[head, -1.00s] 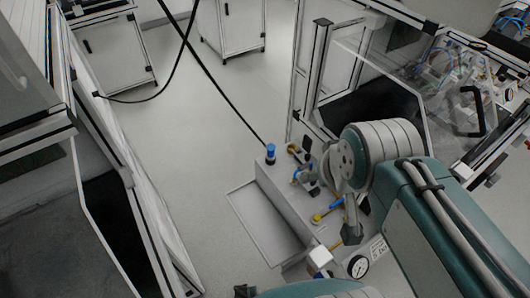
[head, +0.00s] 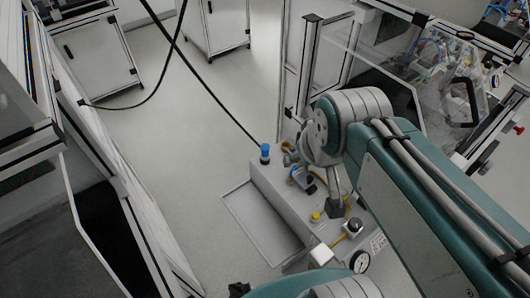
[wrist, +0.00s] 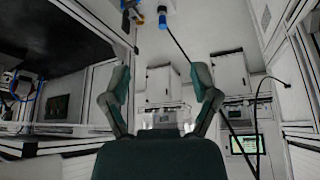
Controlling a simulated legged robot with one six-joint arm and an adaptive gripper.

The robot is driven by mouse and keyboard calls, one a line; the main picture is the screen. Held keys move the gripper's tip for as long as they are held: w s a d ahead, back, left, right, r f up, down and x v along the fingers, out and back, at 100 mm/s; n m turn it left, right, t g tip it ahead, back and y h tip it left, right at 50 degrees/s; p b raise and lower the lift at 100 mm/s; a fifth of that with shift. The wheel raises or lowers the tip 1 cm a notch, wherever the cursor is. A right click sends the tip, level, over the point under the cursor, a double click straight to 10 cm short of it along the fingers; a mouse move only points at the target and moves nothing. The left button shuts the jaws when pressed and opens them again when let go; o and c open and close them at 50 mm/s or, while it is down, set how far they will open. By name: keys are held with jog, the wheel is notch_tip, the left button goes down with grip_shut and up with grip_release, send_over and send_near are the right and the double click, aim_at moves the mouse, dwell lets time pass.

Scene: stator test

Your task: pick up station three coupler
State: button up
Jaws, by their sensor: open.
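A grey panel box (head: 270,190) in the head view carries several fittings: a blue-capped one (head: 265,152) at its far end, a brass one (head: 288,158), a blue one (head: 299,175) and a yellow knob (head: 316,216). I cannot tell which is the station three coupler. My gripper (head: 335,203) is over the panel's middle, partly hidden by my wrist. In the wrist view my gripper (wrist: 160,70) has its two fingers spread with nothing between them.
A gauge (head: 360,262) and a white block (head: 320,255) sit at the panel's near end. A shallow tray (head: 262,228) lies along its left side. A clear-walled machine (head: 440,80) stands to the right. A black cable (head: 215,95) runs down to the panel. Open floor (head: 170,150) lies left.

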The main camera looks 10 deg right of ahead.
jog(key=w, duration=0.2)
jog(key=n+g, duration=0.2)
jog(key=g, duration=0.3)
send_over(265, 146)
jog(key=w, duration=0.1)
notch_tip(265, 146, down, 20)
jog(key=shift+r, duration=0.1)
notch_tip(265, 146, down, 6)
jog(key=shift+r, duration=0.1)
jog(key=f, duration=0.2)
jog(key=s+f, duration=0.1)
jog(key=f, duration=0.1)
jog(key=shift+f, duration=0.7)
grip_shut()
